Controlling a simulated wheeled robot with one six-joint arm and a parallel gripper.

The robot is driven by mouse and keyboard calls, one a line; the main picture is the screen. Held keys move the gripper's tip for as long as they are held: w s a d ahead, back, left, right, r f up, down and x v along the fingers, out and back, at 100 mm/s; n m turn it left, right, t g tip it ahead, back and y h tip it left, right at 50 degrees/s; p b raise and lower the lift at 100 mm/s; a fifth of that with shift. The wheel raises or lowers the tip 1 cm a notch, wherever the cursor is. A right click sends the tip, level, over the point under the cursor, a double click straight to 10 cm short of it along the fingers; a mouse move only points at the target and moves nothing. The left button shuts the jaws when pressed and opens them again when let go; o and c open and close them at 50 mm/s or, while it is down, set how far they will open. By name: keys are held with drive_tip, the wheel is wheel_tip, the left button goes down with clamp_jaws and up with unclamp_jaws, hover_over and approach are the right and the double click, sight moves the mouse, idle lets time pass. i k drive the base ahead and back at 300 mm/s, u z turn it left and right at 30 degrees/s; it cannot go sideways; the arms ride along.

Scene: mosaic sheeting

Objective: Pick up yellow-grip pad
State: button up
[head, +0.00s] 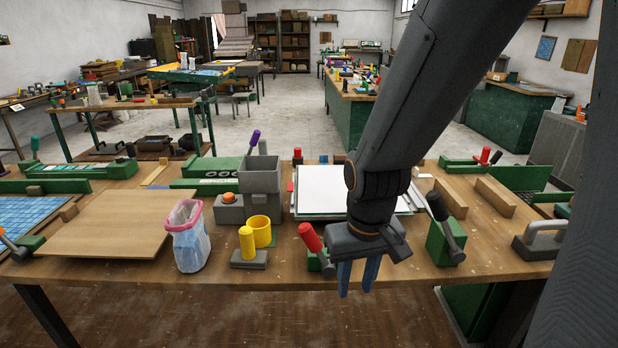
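The yellow-grip pad (247,243) stands upright on the wooden table near its front edge, left of the middle. It has a yellow upright grip on a flat grey base. My gripper (357,287) hangs pointing down at the table's front edge, to the right of the pad and apart from it. Its two blue fingers are parted with a gap between them, and nothing shows in the gap.
A yellow cup (262,231) stands close behind the pad, and a grey box (261,178) behind that. A bag with a pink rim (187,244) is to its left. A red-handled tool (311,238) stands between pad and gripper. A white sheet (320,187) lies behind.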

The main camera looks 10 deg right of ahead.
sight(247, 258)
drive_tip(key=z, duration=2.15)
drive_tip(key=k, duration=1.35)
drive_tip(key=u, duration=1.6)
drive_tip(key=i, duration=0.4)
drive_tip(key=u, duration=0.15)
